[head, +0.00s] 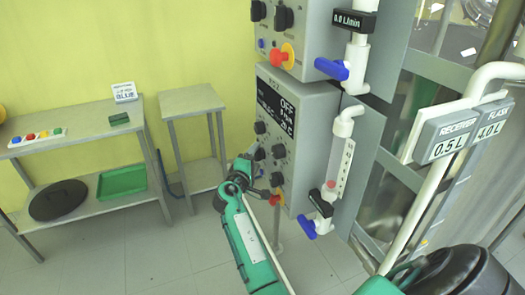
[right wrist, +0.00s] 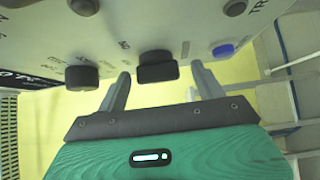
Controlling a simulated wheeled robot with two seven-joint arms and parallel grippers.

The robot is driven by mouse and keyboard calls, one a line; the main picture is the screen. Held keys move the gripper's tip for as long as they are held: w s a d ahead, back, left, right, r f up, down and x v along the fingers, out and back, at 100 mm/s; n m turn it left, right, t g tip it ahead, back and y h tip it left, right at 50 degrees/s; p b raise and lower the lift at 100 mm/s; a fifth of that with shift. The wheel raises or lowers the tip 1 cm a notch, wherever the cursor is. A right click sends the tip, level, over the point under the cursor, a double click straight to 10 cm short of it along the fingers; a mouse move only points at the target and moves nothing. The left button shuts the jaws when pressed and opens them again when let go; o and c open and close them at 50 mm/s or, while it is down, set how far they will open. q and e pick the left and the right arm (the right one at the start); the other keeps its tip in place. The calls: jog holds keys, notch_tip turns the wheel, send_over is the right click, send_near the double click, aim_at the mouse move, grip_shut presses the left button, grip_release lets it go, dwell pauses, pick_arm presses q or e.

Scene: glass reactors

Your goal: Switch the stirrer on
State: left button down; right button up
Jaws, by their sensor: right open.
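The grey control box (head: 309,115) has a dark display (head: 284,115) that reads OFF on its top line, with smaller readings below. Several black knobs, a red stop knob (head: 276,199) and other controls sit on its front. My right gripper (head: 246,165) is at the lower left of this panel, partly hidden by its own wrist. In the right wrist view the right gripper (right wrist: 162,82) is open. A black knob (right wrist: 157,67) shows between its two fingertips; I cannot tell whether they touch it. My left gripper is not in view.
A second grey box (head: 315,30) with a red stop knob sits above. White pipes with blue valve handles (head: 332,69) run along the right side. A small table (head: 193,101) and a shelf (head: 80,118) with a green tray (head: 122,181) stand at left.

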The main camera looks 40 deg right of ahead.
jog(key=shift+w+d, duration=0.15)
jog(key=shift+d, duration=0.1)
jog(key=shift+r, duration=0.1)
jog(key=c, duration=1)
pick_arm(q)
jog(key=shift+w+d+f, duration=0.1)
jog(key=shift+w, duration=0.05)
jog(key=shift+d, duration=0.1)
